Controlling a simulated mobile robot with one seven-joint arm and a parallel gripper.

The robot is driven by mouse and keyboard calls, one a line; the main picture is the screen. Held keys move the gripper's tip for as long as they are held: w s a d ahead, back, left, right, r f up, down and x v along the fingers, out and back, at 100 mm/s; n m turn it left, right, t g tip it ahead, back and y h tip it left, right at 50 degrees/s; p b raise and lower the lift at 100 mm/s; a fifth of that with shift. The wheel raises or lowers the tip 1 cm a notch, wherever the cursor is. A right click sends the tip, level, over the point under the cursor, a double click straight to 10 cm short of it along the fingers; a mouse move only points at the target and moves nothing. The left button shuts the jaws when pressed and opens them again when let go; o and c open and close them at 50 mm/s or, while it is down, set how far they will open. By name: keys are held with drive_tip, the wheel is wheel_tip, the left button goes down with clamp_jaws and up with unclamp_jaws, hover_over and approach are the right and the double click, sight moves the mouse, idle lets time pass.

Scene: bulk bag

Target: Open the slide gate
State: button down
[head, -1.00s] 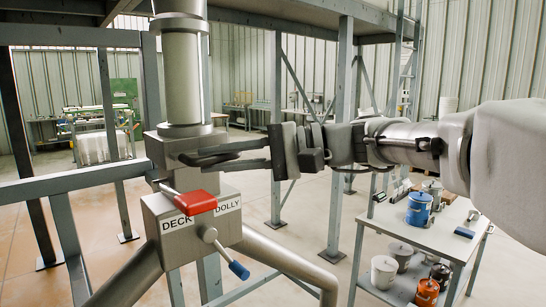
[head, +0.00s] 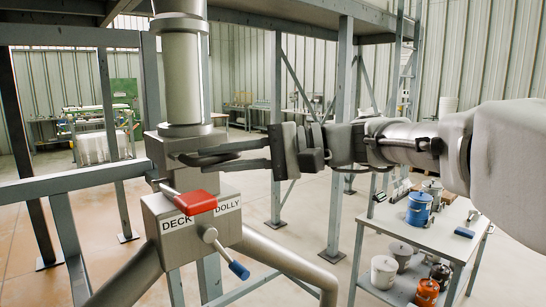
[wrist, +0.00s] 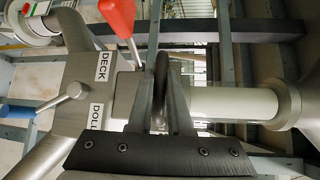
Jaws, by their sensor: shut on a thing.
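The slide gate body (head: 158,150) is a grey metal block under the vertical pipe. Its dark looped handle (wrist: 161,68) sticks out to the right in the head view. My gripper (head: 200,157) reaches in from the right. Its two long fingers are shut on the handle, which shows between them in the wrist view. The fingers hide part of the handle and gate, so how far the gate plate is drawn out cannot be told.
Just below is a diverter box (head: 190,225) labelled DECK and DOLLY, with a red lever (head: 201,202) and a blue-tipped lever (head: 238,269). Blue-grey frame posts (head: 343,120) and rails stand around. A table (head: 425,245) with several cans is at the lower right.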

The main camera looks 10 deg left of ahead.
drive_tip(key=s+d+b, duration=0.2)
drive_tip(key=s+d, duration=0.2)
drive_tip(key=d, duration=0.1)
drive_tip(key=shift+d+b, duration=0.2)
drive_tip(key=shift+b, duration=0.2)
drive_tip(key=c, duration=0.8)
unclamp_jaws()
drive_tip(key=shift+c, duration=0.2)
drive_tip(key=w+d+r+p, duration=0.1)
drive_tip(key=d+p, duration=0.2)
drive_tip(key=d, duration=0.5)
drive_tip(key=w+d+r+p, duration=0.1)
drive_tip(key=d+p, duration=0.3)
drive_tip(key=d, duration=0.5)
drive_tip(key=shift+r, duration=0.25)
